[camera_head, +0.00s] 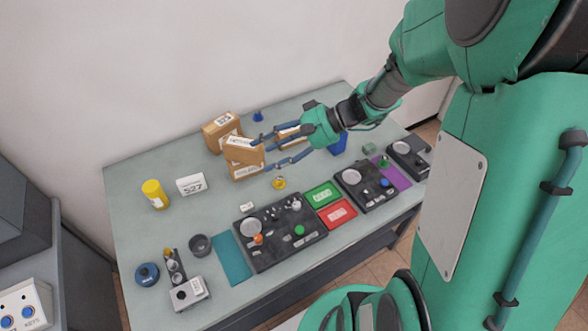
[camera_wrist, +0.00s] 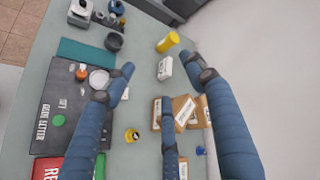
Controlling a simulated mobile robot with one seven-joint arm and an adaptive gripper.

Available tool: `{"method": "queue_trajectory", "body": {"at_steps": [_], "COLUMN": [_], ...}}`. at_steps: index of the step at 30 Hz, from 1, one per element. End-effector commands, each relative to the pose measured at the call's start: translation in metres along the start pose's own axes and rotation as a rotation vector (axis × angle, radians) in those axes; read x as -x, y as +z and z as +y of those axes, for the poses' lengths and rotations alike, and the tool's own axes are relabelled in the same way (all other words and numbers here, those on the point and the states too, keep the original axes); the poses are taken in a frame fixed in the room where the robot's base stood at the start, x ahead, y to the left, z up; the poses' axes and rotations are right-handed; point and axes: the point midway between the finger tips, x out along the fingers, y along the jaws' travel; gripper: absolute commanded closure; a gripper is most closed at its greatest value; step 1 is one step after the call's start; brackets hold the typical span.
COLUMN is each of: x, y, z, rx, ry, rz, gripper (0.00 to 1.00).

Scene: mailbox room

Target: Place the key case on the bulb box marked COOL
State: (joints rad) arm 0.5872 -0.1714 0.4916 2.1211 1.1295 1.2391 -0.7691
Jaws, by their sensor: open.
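My gripper (camera_head: 263,154) is over the back middle of the table, its blue fingers spread open with nothing held between them. In the wrist view its fingers (camera_wrist: 168,74) reach over the table. Brown boxes with white labels stand below and beside the fingers: a front one (camera_head: 243,158) and one behind it (camera_head: 222,130). They also show in the wrist view (camera_wrist: 182,108), partly covered by a finger. Their label words are too small to read, so I cannot tell whether one says COOL. I cannot identify the key case among the small things.
A white 527 block (camera_head: 191,185) and yellow cylinder (camera_head: 154,194) stand left of the boxes. A small yellow item (camera_head: 279,183) lies in front. Black trays (camera_head: 268,258), green (camera_head: 322,195) and red (camera_head: 337,213) panels fill the front. Table between cylinder and black cup (camera_head: 200,245) is clear.

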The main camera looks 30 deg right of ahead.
Motion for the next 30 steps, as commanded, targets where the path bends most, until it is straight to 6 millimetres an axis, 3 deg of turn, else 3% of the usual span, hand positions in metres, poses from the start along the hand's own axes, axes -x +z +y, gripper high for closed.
{"method": "queue_trajectory", "body": {"at_steps": [3, 12, 21, 30], "x": [-0.004, 0.017, 0.067, 0.105], "y": [0.045, 0.129, 0.170, 0.180], "z": [-0.019, -0.034, -0.048, -0.067], "rx": [0.079, 0.285, 0.534, 0.698], "ry": [0.142, 0.492, 0.763, 0.867], "rz": [-0.070, -0.106, 0.034, 0.200], "gripper": [0.45, 0.45, 0.45, 0.45]}}
